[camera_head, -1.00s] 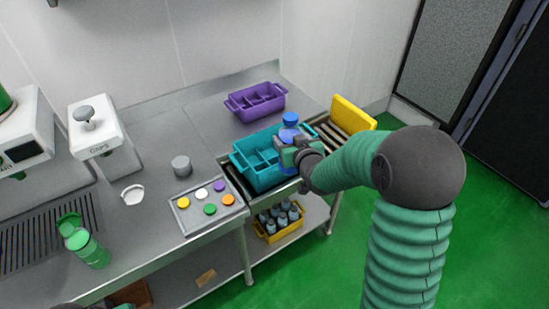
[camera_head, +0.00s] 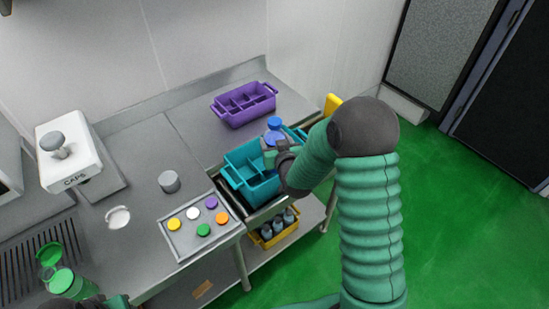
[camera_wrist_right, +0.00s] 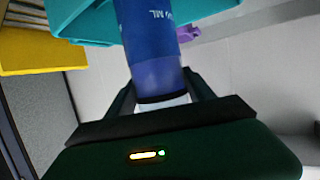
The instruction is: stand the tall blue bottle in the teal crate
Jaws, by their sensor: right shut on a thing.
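The tall blue bottle (camera_head: 274,125) shows its blue top above my right gripper (camera_head: 276,156) in the head view. In the right wrist view the bottle (camera_wrist_right: 152,45) is between the dark fingers of the gripper (camera_wrist_right: 163,97), which is shut on it. The teal crate (camera_head: 237,177) sits at the counter's right part, its empty-looking compartments showing left of the bottle. The bottle is at the crate's right side; whether its base is inside is hidden. The crate (camera_wrist_right: 85,20) also shows behind the bottle in the wrist view. My left gripper (camera_head: 92,301) is partly cut off at the lower left.
A purple divided crate (camera_head: 243,118) stands behind. A yellow block (camera_head: 332,103) is at the right, mostly behind my arm. A tray of coloured caps (camera_head: 180,243) lies left of the teal crate. A yellow crate of bottles (camera_head: 262,241) sits on the shelf below.

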